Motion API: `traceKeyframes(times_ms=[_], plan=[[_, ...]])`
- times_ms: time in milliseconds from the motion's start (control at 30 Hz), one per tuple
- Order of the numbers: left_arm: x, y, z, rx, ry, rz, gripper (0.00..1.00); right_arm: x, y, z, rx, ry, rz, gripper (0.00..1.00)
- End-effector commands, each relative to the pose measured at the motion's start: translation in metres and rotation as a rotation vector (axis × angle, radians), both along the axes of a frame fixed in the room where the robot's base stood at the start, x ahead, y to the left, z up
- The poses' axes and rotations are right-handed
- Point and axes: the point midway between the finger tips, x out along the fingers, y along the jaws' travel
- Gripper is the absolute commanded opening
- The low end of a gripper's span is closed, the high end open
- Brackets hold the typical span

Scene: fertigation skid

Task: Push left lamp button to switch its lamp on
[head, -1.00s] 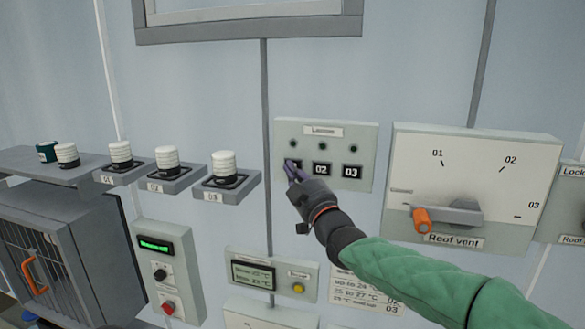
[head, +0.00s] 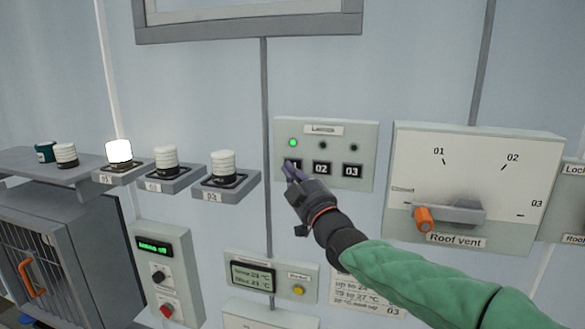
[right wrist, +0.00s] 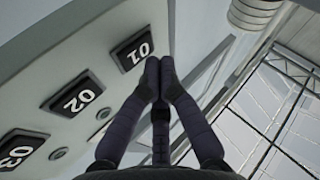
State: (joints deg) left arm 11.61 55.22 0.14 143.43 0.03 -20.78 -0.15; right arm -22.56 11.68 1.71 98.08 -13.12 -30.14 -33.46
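The lamp panel (head: 350,136) on the wall has three black buttons under three small indicators. The left button, 01, (head: 295,164) is partly hidden by my right gripper (head: 290,172) in the head view. It also shows in the right wrist view (right wrist: 132,51), just beside the fingertips. The indicator above it (head: 293,143) glows green; the other two are dark. Lamp 01 (head: 119,151) on the left shelf glows white. My right gripper's fingertips (right wrist: 159,72) are together, empty, at or close to the button; contact cannot be made out. My left gripper is out of view.
Button 02 (head: 321,169) and button 03 (head: 352,171) sit to the right. Two unlit lamps (head: 166,160) (head: 223,164) stand on wall shelves to the left. The roof vent dial (head: 470,180) with an orange-tipped handle is right of the panel.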

Motion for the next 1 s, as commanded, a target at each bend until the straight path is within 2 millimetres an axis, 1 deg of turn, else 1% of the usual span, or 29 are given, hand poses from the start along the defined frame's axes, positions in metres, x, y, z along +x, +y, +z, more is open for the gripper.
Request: traceKeyframes(times_ms=[333,600,733,1000], plan=[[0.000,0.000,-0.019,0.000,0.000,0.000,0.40,-0.029,0.009,-0.002,0.001,-0.001,0.002,0.00],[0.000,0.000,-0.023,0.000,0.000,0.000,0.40,-0.049,0.017,-0.001,0.001,0.001,0.003,0.00],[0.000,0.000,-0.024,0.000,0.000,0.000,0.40,-0.055,0.018,-0.001,0.000,-0.001,0.001,0.00],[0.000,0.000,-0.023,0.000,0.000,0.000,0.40,-0.055,0.018,-0.001,0.000,0.000,0.001,0.00]])
